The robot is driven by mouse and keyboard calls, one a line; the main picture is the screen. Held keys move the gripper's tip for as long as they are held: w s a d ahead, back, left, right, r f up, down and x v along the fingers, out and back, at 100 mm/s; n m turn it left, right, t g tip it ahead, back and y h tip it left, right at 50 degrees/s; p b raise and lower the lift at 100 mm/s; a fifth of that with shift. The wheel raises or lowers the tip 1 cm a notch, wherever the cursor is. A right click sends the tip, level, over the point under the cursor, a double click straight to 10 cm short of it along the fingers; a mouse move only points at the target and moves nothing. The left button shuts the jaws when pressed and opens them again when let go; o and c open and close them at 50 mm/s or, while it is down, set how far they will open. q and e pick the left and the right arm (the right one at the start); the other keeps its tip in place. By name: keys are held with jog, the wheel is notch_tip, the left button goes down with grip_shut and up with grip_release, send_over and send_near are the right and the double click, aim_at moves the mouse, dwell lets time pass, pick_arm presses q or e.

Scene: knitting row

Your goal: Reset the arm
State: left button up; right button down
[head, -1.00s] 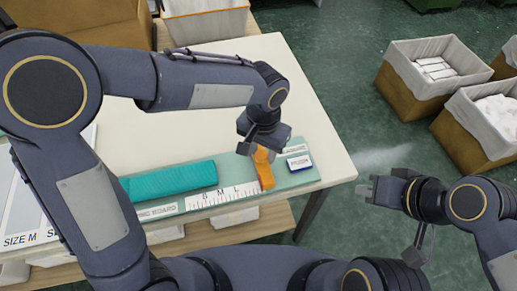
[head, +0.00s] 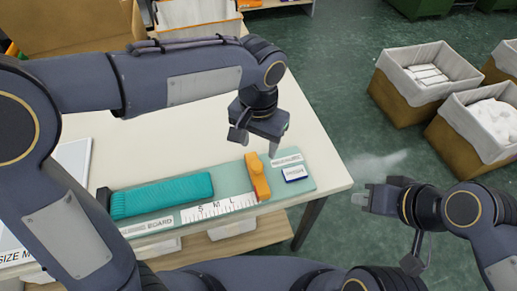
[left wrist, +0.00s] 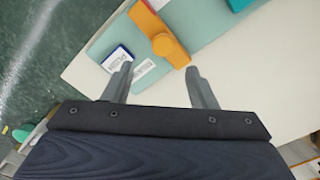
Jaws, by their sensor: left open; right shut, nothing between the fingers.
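My left gripper (head: 256,146) is open and empty in the head view, above the far edge of the pale green measuring board (head: 232,180). Its fingers also show spread apart in the left wrist view (left wrist: 160,70). The orange slider (head: 257,178) sits across the board at the right end of the S-M-L ruler (head: 218,208), apart from the fingers. In the left wrist view the orange slider (left wrist: 160,42) lies beyond the fingertips. My right gripper (head: 362,195) is shut and empty, off the table's right side.
The white table (head: 325,165) is clear around the board's right end. Lined bins (head: 425,85) stand on the floor at right.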

pick_arm(q)
jog(key=shift+a+r, duration=0.1)
jog(key=shift+r, duration=0.05)
dwell(0.4)
jog(key=s+a+r+n+t+h, duration=0.1)
jog(key=s+a+n+h, duration=0.15)
jog(key=a, duration=0.45)
jog(key=s+a+r+n+t+h, duration=0.1)
jog(key=s+a+r, duration=0.15)
jog(key=a, duration=0.55)
jog(key=s+a+f+n+t, duration=0.3)
jog(key=s+a+f+n, duration=0.1)
jog(key=s, duration=0.4)
jog(key=shift+s+a+t, duration=0.3)
jog(key=shift+s+a, duration=0.05)
jog(key=shift+a, duration=0.55)
